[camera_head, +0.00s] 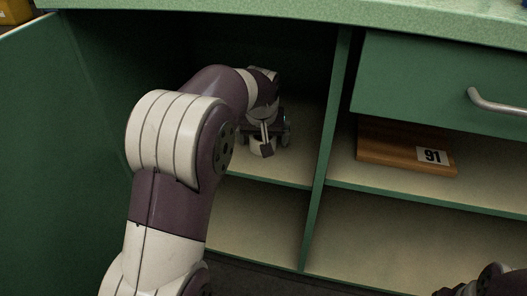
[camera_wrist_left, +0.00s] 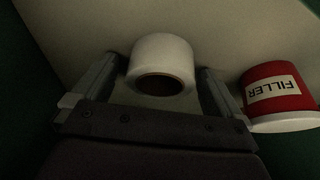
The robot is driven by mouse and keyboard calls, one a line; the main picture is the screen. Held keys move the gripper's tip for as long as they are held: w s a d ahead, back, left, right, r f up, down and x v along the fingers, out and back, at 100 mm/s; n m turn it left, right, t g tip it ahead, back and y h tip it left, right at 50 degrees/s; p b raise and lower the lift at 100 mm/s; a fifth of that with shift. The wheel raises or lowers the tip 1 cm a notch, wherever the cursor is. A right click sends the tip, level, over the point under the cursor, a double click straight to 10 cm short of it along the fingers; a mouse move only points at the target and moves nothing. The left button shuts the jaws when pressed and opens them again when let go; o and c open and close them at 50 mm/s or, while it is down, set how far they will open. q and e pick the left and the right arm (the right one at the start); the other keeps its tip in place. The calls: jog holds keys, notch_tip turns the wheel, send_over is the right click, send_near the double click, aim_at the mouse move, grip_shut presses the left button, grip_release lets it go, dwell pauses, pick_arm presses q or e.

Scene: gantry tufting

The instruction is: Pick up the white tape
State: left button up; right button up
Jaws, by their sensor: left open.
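The white tape (camera_wrist_left: 163,54), a roll with a dark brown core, stands between the two spread fingers of my left gripper (camera_wrist_left: 158,82) in the left wrist view. Gaps show on both sides of the roll, narrower at the left finger. In the head view my left arm reaches into the open cabinet, and the left gripper (camera_head: 267,132) is low over the upper shelf, largely hidden by its own wrist.
A vertical divider (camera_head: 325,130) bounds the compartment on the right. Beyond it lies a brown board marked 91 (camera_head: 385,149), under a drawer (camera_head: 430,80). The lower shelf looks empty.

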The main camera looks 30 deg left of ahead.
pick_arm(q)
jog(key=shift+r, duration=0.1)
jog(key=c, duration=1.1)
jog(key=shift+r+p, duration=0.1)
jog(key=shift+p, duration=0.2)
